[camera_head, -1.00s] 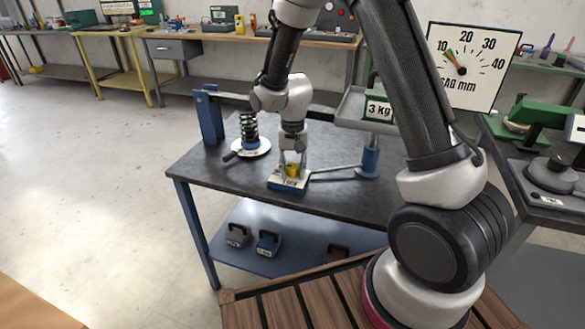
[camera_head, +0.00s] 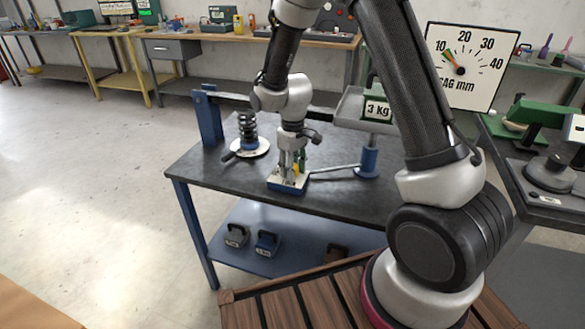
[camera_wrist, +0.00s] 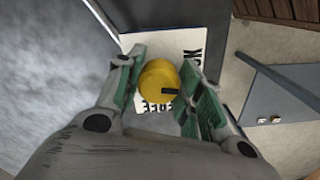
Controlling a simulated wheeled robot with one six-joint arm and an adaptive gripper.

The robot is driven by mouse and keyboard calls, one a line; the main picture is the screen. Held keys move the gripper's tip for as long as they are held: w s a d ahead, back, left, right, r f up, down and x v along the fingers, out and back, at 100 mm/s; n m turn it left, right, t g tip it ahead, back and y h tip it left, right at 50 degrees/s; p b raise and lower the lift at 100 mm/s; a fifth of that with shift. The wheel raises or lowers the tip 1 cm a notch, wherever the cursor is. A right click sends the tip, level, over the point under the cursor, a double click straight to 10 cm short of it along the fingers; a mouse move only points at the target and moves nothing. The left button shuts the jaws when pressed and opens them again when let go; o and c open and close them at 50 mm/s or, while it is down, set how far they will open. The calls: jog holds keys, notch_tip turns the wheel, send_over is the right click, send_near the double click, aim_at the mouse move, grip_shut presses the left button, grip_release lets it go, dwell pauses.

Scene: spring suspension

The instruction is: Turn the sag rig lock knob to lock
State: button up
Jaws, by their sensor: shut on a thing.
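The yellow lock knob (camera_wrist: 156,80) stands between the two green-padded fingers of my gripper (camera_wrist: 162,72) in the wrist view. My gripper is shut on it. A short dark mark on the knob's top points right in that view. The white label plate (camera_wrist: 135,42) beneath has printed letters, partly covered by the knob and fingers. In the head view my gripper (camera_head: 291,172) reaches straight down onto the small blue and white lock block (camera_head: 287,186), and its fingers hide most of the knob.
The dark bench (camera_head: 230,178) carries the coil spring (camera_head: 248,127) at left and the 3 kg tray (camera_head: 352,108) at right. A thin rod (camera_head: 335,168) runs from the block to a blue post (camera_head: 368,162). The sag dial (camera_head: 470,65) needle points near 10.

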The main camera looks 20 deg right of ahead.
jog(key=shift+n, duration=1)
jog(key=o, duration=1)
jog(key=shift+r, duration=0.15)
notch_tip(320, 180, up, 12)
